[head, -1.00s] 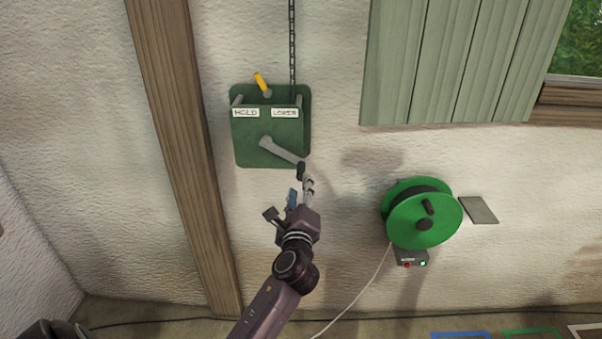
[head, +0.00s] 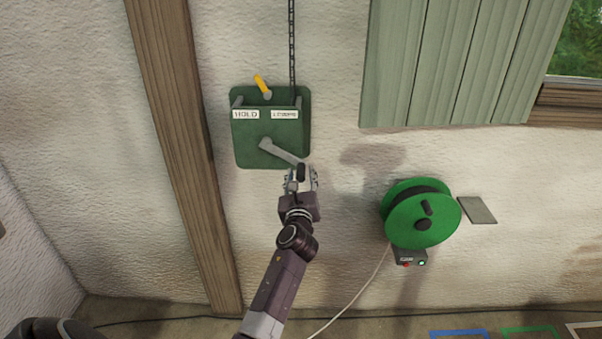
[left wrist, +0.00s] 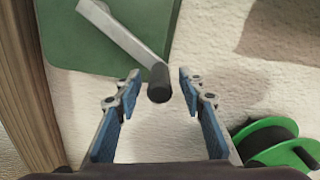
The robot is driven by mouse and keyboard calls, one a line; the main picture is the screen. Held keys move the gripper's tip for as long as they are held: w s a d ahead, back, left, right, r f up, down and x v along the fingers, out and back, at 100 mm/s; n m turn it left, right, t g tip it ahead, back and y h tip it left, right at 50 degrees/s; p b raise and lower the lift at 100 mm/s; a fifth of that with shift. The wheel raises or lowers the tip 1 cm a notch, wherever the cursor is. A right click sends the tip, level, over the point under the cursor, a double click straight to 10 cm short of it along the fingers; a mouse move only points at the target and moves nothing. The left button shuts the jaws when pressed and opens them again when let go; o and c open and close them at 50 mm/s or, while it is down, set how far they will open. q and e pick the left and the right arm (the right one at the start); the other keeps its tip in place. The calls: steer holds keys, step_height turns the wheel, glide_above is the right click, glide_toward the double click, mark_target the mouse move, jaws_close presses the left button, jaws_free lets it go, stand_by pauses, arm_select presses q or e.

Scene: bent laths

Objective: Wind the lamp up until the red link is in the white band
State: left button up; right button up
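The green winch box (head: 270,130) is on the wall, with a grey crank (head: 283,152) pointing down and right. The crank's black knob (left wrist: 158,84) shows in the left wrist view between the fingertips. My left gripper (head: 301,178) is at the knob; in the left wrist view its blue-padded fingers (left wrist: 160,95) are open on either side, apart from it. A yellow lever (head: 262,84) leans left toward the HOLD label (head: 246,114). A dark chain (head: 292,45) runs up out of view. No lamp, red link or white band shows. My right gripper is not in view.
A green cable reel (head: 405,222) hangs to the right, above a small box with red and green lights (head: 408,259). A wooden post (head: 180,140) stands left of the winch. Green shutters (head: 450,65) are at upper right. The wall between winch and reel is clear.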

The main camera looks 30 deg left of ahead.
arm_select(q)
steer(key=shift+w+a, duration=0.35)
steer(key=shift+w, duration=0.2)
jaws_close()
